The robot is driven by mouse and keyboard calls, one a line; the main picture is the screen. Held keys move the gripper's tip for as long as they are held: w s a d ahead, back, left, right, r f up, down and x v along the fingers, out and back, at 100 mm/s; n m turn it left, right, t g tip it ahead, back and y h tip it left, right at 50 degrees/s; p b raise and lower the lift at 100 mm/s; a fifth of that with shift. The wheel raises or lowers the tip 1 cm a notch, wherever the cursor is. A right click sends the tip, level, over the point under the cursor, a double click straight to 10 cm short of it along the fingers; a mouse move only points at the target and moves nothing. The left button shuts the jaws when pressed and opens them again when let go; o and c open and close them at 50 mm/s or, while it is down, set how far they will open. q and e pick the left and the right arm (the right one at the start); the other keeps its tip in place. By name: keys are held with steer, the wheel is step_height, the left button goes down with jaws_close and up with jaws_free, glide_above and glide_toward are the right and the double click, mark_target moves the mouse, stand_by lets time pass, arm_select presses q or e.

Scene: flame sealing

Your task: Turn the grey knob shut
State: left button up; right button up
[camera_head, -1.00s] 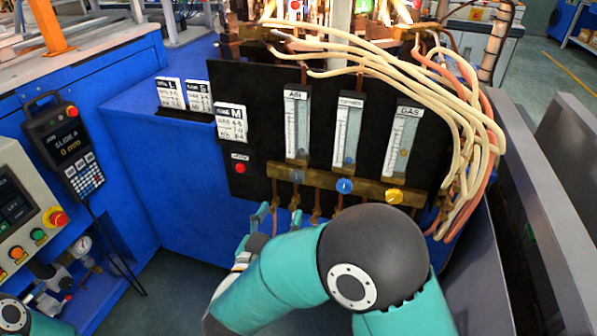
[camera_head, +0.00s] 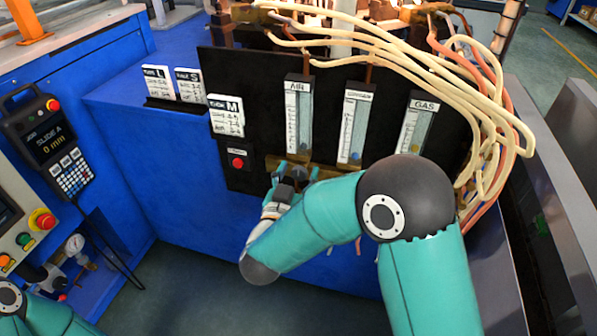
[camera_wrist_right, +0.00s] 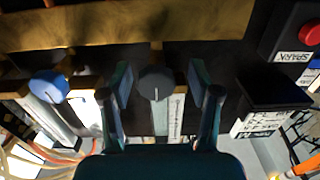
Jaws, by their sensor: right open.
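The grey knob (camera_wrist_right: 155,84) shows in the right wrist view as a dark round knob with a pale mark on its face. It sits between the two fingers of my right gripper (camera_wrist_right: 158,80), which is open, with gaps on both sides. In the head view my right gripper (camera_head: 295,172) is at the brass manifold (camera_head: 271,162) below the AIR flow meter (camera_head: 297,115). The knob is hidden there behind the gripper. My left gripper is out of view.
A blue knob (camera_wrist_right: 48,85) is beside the grey one in the wrist view. A red spark button (camera_wrist_right: 311,34) is on the other side. Two more flow meters, the middle one (camera_head: 353,125) and GAS (camera_head: 417,128), stand right of AIR. Pale hoses (camera_head: 500,130) hang at the right.

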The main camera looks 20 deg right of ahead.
steer(key=shift+c, duration=0.3)
steer(key=shift+s+d, duration=0.1)
steer(key=c, duration=1.1)
steer(key=shift+n+p, duration=0.3)
steer(key=shift+n, duration=0.1)
steer(key=o, duration=1.2)
steer(key=shift+c, duration=0.2)
